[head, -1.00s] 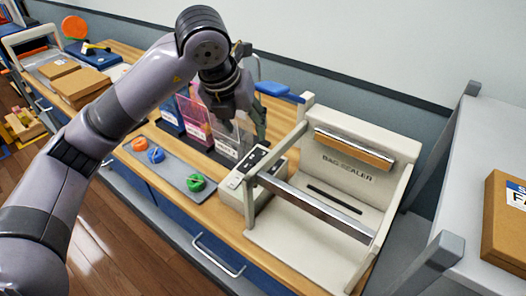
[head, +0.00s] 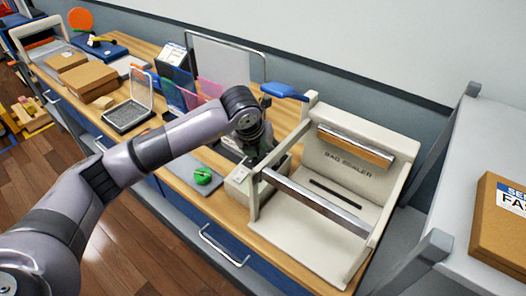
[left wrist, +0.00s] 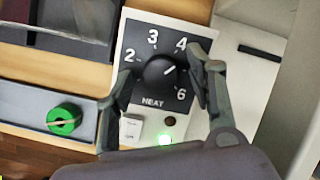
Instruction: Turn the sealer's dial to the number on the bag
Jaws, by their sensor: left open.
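The cream bag sealer (head: 350,165) stands on the wooden bench. Its black dial (left wrist: 160,74) shows in the left wrist view on a dark plate marked HEAT, with 2, 3, 4 and 6 readable. The dial's white mark points up and right, between 4 and 6; the spot there is covered by a finger. My left gripper (left wrist: 161,70) is open, its fingers on either side of the dial; contact is unclear. In the head view it (head: 260,160) is over the control box (head: 238,187). A pink bag (head: 210,88) stands partly behind my arm; its number is not visible.
A green light (left wrist: 165,138) glows beside a white switch (left wrist: 131,128). A green reel (head: 202,176) lies on a grey tray left of the sealer. The sealer's metal bar (head: 315,203) is close to my gripper. Brown boxes (head: 85,82) lie far left.

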